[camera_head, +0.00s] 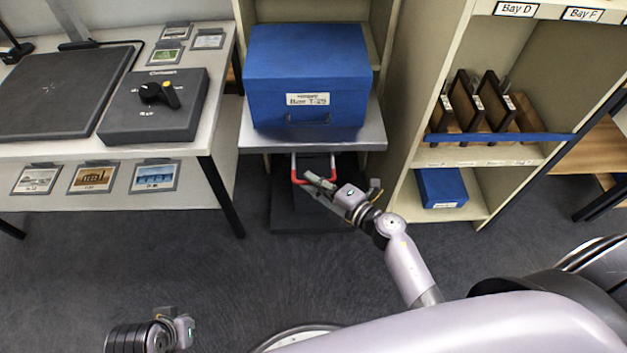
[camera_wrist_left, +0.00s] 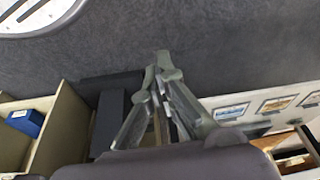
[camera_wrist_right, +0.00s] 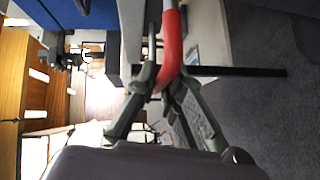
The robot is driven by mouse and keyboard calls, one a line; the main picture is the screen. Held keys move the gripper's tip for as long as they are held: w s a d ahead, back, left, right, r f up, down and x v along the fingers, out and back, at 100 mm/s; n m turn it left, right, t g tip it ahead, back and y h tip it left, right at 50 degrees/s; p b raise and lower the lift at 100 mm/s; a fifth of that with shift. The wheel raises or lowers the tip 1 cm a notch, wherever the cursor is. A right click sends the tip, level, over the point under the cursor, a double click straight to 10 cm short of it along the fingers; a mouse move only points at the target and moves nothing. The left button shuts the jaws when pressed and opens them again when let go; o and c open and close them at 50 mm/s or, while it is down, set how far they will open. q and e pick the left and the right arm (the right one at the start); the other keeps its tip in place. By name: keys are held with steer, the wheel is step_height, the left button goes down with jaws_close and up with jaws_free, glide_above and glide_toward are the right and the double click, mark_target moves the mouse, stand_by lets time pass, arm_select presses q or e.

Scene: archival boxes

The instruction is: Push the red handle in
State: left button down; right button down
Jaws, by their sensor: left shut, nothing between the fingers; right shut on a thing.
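The red handle (camera_head: 297,172) is a U-shaped bar under the metal shelf that holds the blue box. Its red bar fills the upper middle of the right wrist view (camera_wrist_right: 173,45). My right gripper (camera_head: 313,179) is shut on the handle, and its fingers (camera_wrist_right: 165,82) meet around the bar's lower end in the wrist view. The gripper covers part of the handle in the head view. My left gripper (camera_head: 170,325) is low at the left over the floor. Its fingers (camera_wrist_left: 163,65) are shut and empty in the left wrist view.
A large blue box (camera_head: 308,80) rests on the metal shelf (camera_head: 260,142) above the handle. A dark low base (camera_head: 290,215) stands below. A table (camera_head: 215,100) with a dark control box (camera_head: 150,122) is at left, a bay shelf (camera_head: 412,165) at right. The floor in front is clear.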

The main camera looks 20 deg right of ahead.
stand_by(0.5)
